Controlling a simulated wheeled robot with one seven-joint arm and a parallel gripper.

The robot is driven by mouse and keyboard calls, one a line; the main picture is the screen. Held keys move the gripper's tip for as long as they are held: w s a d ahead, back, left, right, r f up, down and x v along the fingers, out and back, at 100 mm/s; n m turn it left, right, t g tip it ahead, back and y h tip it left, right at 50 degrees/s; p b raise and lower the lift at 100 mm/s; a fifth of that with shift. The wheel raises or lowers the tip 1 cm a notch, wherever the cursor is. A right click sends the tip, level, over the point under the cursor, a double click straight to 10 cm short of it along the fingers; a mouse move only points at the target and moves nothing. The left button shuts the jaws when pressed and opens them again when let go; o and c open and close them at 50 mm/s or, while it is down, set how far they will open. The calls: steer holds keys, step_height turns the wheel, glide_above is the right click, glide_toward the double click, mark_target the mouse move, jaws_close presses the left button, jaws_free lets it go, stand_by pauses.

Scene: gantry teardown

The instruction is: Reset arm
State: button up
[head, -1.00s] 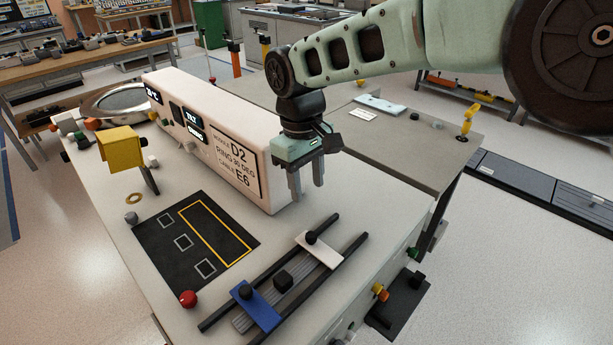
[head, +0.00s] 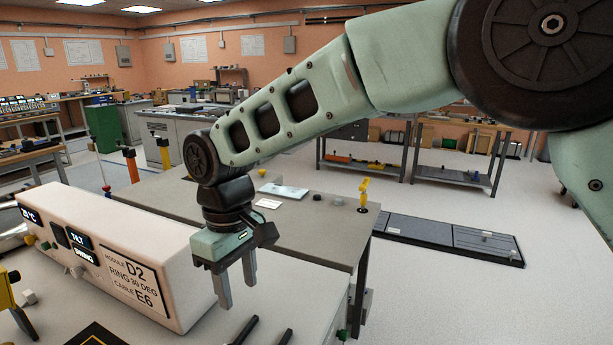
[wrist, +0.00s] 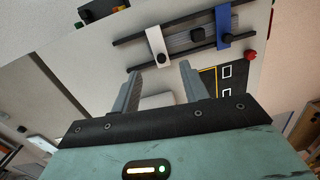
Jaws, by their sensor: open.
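My gripper (head: 236,282) hangs at the end of my pale green arm in the head view, fingers pointing down. It is open and empty, just right of the white module box (head: 130,262) labelled D2, above the white worktop. In the wrist view my gripper (wrist: 160,88) shows two grey fingers apart with nothing between them. Beyond them lies a rail fixture with a white slider plate (wrist: 157,42) and a blue slider plate (wrist: 223,28), both with black knobs.
A grey bench (head: 312,222) stands behind, bearing a light blue sheet (head: 284,191) and a yellow clamp-like piece (head: 364,190). A dark floor strip (head: 440,238) lies to the right. A red knob (wrist: 250,56) shows near the dark mat. Open floor lies at right.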

steer(key=s+d+m, duration=0.2)
steer(key=s+d, duration=0.7)
steer(key=d, duration=0.4)
steer(key=s+d+m, duration=0.3)
steer(key=s+d, duration=0.6)
steer(key=d, duration=0.4)
steer(key=shift+d+t+y, duration=0.2)
steer(key=shift+t+y, duration=0.2)
steer(key=shift+f, duration=0.1)
